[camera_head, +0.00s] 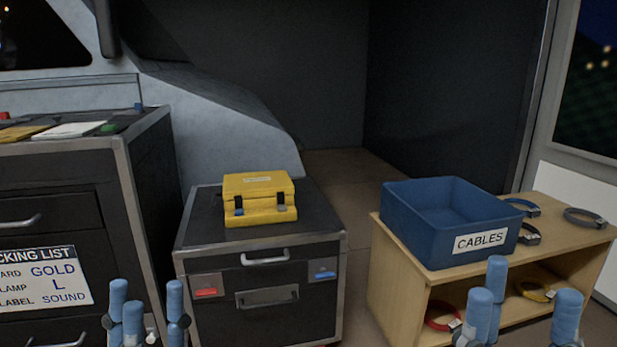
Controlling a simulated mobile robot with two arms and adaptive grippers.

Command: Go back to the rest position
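My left gripper (150,305) shows at the bottom left, its blue fingertips pointing up and spread apart with nothing between them. It is in front of the dark case on the left. My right gripper (527,300) shows at the bottom right, its blue fingertips also spread apart and empty. It is in front of the wooden shelf (402,287). Both grippers appear apart from the furniture. The lower parts of both are cut off by the picture's bottom edge.
A yellow case (258,190) sits shut on a dark drawer box (207,236). A blue bin (425,240) labelled CABLES stands on the shelf with several coiled cables around and below. A dark case (150,165) with a packing list (45,280) stands left. Floor shows between the furniture.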

